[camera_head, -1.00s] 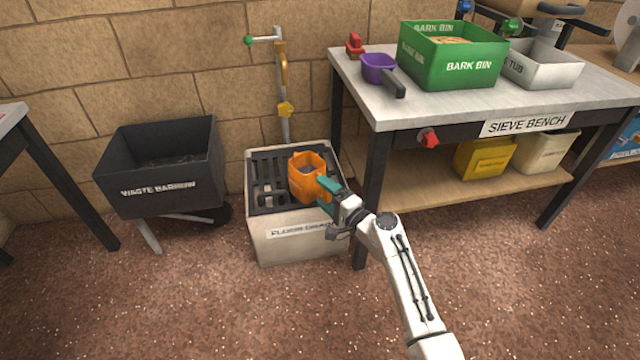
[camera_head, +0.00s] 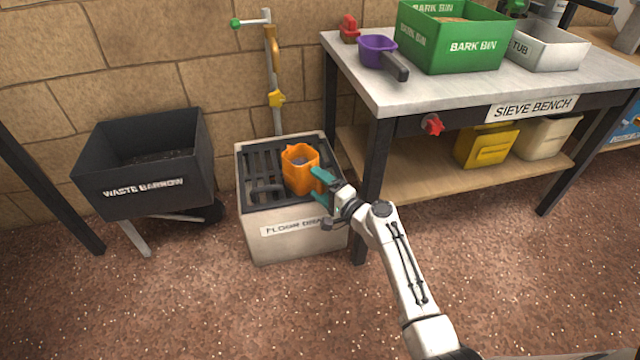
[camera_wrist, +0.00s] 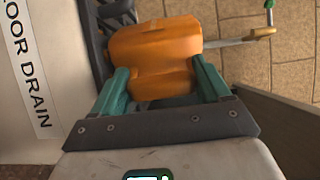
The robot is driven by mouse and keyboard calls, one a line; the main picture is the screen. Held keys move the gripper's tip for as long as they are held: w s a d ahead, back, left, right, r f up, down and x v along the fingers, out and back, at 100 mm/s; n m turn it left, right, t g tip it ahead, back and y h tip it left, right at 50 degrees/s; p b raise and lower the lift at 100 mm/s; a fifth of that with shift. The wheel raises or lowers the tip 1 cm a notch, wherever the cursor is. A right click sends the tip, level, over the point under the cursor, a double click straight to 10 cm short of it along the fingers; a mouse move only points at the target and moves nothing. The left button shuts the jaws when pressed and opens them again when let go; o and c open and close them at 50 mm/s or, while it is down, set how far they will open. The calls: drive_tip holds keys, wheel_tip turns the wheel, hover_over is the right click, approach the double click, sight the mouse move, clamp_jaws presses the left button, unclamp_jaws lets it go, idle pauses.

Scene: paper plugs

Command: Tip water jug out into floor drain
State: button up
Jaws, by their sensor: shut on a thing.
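The orange water jug (camera_head: 300,172) is over the grated top of the floor drain (camera_head: 258,195), a pale box labelled on its front. The jug looks roughly upright, with its open mouth facing up and something greyish inside. I cannot tell whether its base touches the grate. My gripper (camera_head: 322,186) is at the jug's right side, its green fingers shut on it. In the wrist view the orange jug (camera_wrist: 155,58) sits between the two green fingers (camera_wrist: 160,88), and the drain's label lies at the left.
The sieve bench (camera_head: 400,100) stands close to the drain's right, its leg near my arm. It bears a purple scoop (camera_head: 378,51) and a green bark bin (camera_head: 455,40). The waste barrow (camera_head: 145,175) is on the left. A tap pipe (camera_head: 273,75) rises behind the drain.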

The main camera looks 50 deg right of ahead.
drive_tip(key=shift+a+p, duration=0.1)
drive_tip(key=shift+p, duration=0.2)
drive_tip(key=shift+s+r+g, duration=0.1)
drive_tip(key=shift+r+g, duration=0.45)
drive_tip(key=shift+g, duration=0.05)
drive_tip(key=r+p, duration=0.1)
drive_tip(key=p, duration=0.1)
drive_tip(key=shift+r+g+p, duration=0.1)
drive_tip(key=shift+g+p, duration=0.2)
drive_tip(key=shift+p, duration=0.05)
drive_tip(key=shift+s+f+b, duration=0.1)
drive_tip(key=shift+f+b, duration=0.2)
drive_tip(key=shift+f, duration=0.1)
drive_tip(key=shift+r, duration=0.1)
drive_tip(key=shift+s+r+g, duration=0.2)
drive_tip(key=shift+r+g, duration=0.05)
drive_tip(key=shift+g, duration=0.05)
drive_tip(key=shift+r, duration=0.25)
